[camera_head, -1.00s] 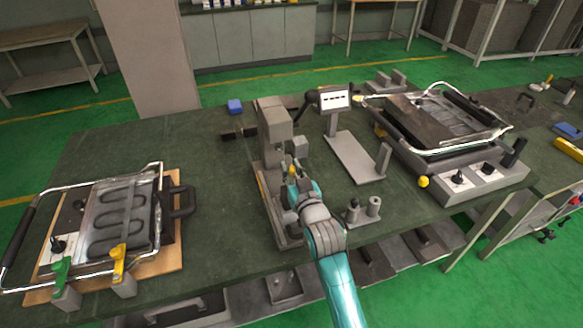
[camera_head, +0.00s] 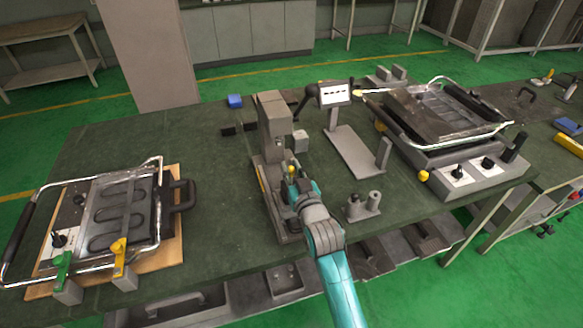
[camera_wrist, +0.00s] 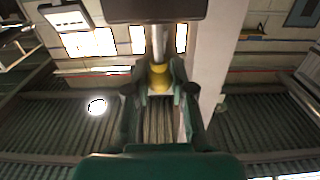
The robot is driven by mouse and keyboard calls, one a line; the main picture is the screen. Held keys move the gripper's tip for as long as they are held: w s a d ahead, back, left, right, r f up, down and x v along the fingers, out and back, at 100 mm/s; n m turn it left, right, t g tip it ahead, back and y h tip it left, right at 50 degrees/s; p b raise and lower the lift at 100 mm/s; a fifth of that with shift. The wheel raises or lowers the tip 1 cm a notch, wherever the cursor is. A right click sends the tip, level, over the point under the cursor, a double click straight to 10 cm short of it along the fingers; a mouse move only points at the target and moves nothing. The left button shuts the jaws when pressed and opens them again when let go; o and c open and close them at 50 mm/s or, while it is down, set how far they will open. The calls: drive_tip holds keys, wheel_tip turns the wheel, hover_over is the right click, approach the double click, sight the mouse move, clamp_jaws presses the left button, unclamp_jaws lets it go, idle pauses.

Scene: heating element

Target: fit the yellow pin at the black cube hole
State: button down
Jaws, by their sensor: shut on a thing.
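My gripper (camera_head: 292,172) is at the front of the grey press-like stand (camera_head: 274,125) on the table. In the wrist view my gripper (camera_wrist: 160,92) is shut on the yellow pin (camera_wrist: 160,77), which sits between the fingertips. A metal rod (camera_wrist: 158,42) rises in line above the pin, below a dark block (camera_wrist: 155,10). I cannot tell whether the pin touches the rod. A small dark block (camera_head: 240,129) lies left of the stand in the head view. I cannot make out a hole in any black cube.
A heating plate unit (camera_head: 120,215) on a wooden board is at the left, another (camera_head: 440,120) at the right. A display on a stand (camera_head: 334,95) and two small grey cylinders (camera_head: 364,206) are right of my arm. The table is clear between the left unit and the press.

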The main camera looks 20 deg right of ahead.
drive_tip(key=shift+f, duration=0.5)
drive_tip(key=c, duration=0.9)
unclamp_jaws()
drive_tip(key=shift+s, duration=0.1)
drive_tip(key=shift+s+f, duration=0.1)
drive_tip(key=shift+s, duration=0.2)
drive_tip(key=s, duration=1.1)
drive_tip(key=shift+s, duration=0.1)
